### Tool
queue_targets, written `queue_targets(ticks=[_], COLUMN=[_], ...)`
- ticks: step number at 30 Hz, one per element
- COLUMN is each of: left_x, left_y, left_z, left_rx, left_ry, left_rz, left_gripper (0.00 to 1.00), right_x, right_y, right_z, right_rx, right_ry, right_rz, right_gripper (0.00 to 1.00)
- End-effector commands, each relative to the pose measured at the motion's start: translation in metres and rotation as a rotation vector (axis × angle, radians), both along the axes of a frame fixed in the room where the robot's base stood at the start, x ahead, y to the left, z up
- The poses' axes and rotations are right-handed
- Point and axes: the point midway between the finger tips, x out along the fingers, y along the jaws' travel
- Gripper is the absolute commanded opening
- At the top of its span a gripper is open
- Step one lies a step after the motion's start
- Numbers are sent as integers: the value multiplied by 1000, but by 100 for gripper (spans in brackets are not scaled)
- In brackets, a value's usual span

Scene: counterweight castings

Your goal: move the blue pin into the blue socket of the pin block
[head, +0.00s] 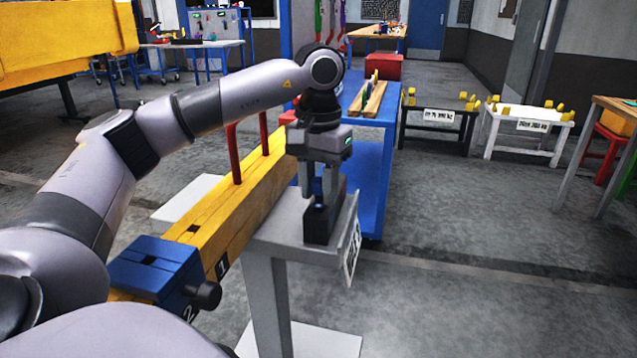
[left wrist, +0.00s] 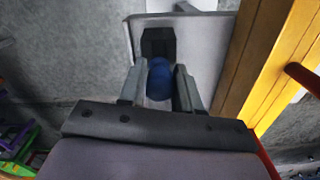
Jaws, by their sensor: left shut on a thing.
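My left gripper (head: 319,200) points down at a dark upright block (head: 323,226), which looks like the pin block, at the corner of a grey stand. In the left wrist view, its fingers (left wrist: 160,88) are shut on the rounded blue pin (left wrist: 160,76). The dark block (left wrist: 158,42) shows just beyond the pin. In the head view a small blue spot shows between the fingertips at the block's top. I cannot tell how far the pin is in the block, and the blue socket cannot be made out. My right gripper is not in view.
A long yellow beam (head: 205,224) with red upright rods (head: 235,155) lies left of the block. A blue clamp (head: 157,268) with a black knob sits on its near end. The grey stand's top (head: 283,228) is narrow.

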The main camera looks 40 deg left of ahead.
Motion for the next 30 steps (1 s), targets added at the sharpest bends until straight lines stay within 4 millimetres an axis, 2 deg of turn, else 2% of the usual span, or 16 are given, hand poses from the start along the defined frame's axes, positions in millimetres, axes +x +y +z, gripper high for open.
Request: queue_targets(ticks=[8, 9, 11, 21, 30], left_x=[0, 0, 0, 0, 0], left_y=[0, 0, 0, 0, -1], left_z=[0, 0, 0, 4, 50], left_rx=[0, 0, 0, 0, -1], left_ry=[-1, -1, -1, -1, -2], left_rz=[0, 0, 0, 0, 0], left_gripper=[0, 46, 63, 63, 63], right_x=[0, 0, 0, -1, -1], right_y=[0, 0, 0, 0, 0], right_z=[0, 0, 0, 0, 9], right_rx=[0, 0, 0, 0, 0], right_ry=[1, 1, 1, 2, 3], right_rz=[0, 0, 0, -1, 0], right_gripper=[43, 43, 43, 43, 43])
